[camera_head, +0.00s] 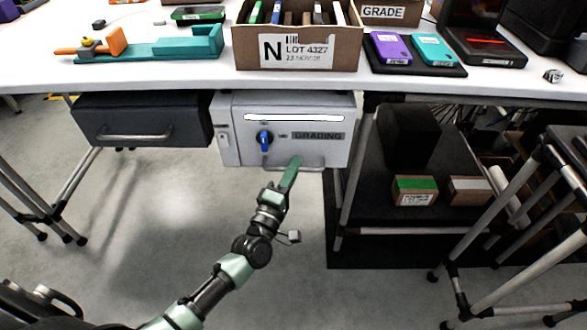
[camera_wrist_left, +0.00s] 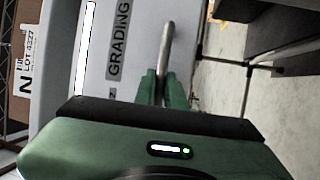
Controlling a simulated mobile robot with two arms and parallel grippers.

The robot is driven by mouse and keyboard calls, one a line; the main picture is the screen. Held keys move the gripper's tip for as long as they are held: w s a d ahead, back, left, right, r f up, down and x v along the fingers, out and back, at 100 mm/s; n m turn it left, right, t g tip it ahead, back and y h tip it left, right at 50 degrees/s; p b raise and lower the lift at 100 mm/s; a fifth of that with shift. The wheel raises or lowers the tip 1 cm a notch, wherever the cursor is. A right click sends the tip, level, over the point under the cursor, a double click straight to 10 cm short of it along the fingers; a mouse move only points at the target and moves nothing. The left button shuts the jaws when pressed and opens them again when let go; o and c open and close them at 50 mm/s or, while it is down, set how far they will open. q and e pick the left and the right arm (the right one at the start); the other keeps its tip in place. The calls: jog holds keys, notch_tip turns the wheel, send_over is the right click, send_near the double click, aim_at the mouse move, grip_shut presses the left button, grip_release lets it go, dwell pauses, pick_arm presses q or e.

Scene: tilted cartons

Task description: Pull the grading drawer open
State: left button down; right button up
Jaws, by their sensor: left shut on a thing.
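The grading drawer (camera_head: 228,152) is a light grey unit under the table, with a GRADING label, a blue knob (camera_head: 264,139) and a white slot on its front. Its metal bar handle (camera_head: 312,168) runs along the lower edge. My left gripper (camera_head: 295,163) is shut on the handle from below and in front. In the left wrist view the green fingers (camera_wrist_left: 164,88) sit on both sides of the handle (camera_wrist_left: 166,45), beside the GRADING label. The drawer front looks roughly level with the table's edge; how far it stands out is hard to tell. My right gripper is not in view.
A dark drawer (camera_head: 140,118) hangs to the left. A black shelf (camera_head: 375,205) with small boxes stands right. The floor in front is clear.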

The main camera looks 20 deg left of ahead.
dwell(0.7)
